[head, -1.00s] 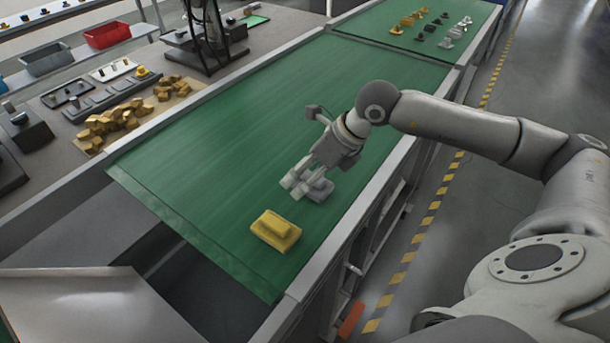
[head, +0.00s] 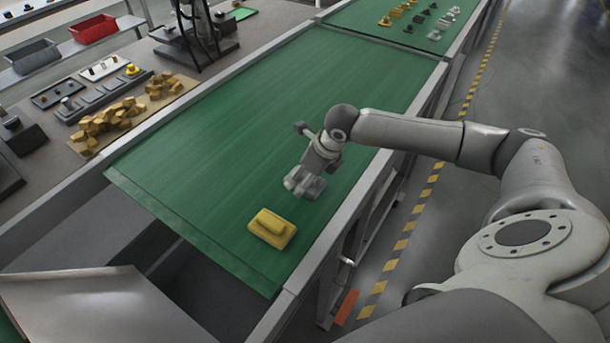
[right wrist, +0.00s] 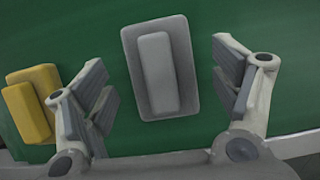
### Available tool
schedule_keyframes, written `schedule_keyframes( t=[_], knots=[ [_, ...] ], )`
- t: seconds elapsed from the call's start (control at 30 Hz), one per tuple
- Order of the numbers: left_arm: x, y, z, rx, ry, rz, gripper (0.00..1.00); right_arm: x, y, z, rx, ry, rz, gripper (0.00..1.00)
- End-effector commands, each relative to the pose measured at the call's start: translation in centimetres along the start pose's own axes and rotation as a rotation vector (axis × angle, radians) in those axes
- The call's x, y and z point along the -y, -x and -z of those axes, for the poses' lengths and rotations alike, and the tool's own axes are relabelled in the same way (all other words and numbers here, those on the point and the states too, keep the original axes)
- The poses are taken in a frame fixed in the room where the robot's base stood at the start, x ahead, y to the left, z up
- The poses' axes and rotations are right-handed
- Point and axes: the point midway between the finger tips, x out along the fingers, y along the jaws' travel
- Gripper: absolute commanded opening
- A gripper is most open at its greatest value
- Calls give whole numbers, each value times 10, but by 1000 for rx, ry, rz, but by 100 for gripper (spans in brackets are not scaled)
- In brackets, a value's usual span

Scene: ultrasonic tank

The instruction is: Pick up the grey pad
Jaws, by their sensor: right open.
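The grey pad (right wrist: 183,70), a flat block with a raised bar on top, lies on the green belt in the right wrist view. My right gripper (right wrist: 165,95) is open, with one finger on each side of the pad and visible green gaps between. The fingers do not grip it. In the head view my right gripper (head: 303,184) is low over the belt and largely hides the pad; grey on grey is hard to separate there. My left gripper is not in view.
A yellow pad (head: 272,228) lies on the green belt (head: 230,130) just left of the gripper; it also shows in the right wrist view (right wrist: 32,102). A metal rail (head: 340,215) edges the belt. The belt's middle is clear. Several small parts lie at the far end.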

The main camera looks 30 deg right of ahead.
Motion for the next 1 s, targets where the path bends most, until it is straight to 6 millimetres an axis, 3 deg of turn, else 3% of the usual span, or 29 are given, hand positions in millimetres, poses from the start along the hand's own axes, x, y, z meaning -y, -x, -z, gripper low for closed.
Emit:
schedule_keyframes(
  t=[0.13, 0.37, 0.73, 1.0],
  knots=[
    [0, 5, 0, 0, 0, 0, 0, 0, -11, 0, -1, 0, 0, 83],
    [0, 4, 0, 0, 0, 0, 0, 0, -13, 1, -1, 0, 1, 83],
    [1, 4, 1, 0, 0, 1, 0, 0, -13, 1, 0, 0, 1, 35],
    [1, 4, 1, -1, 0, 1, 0, 0, -12, 0, 1, 0, 1, 34]
  ],
)
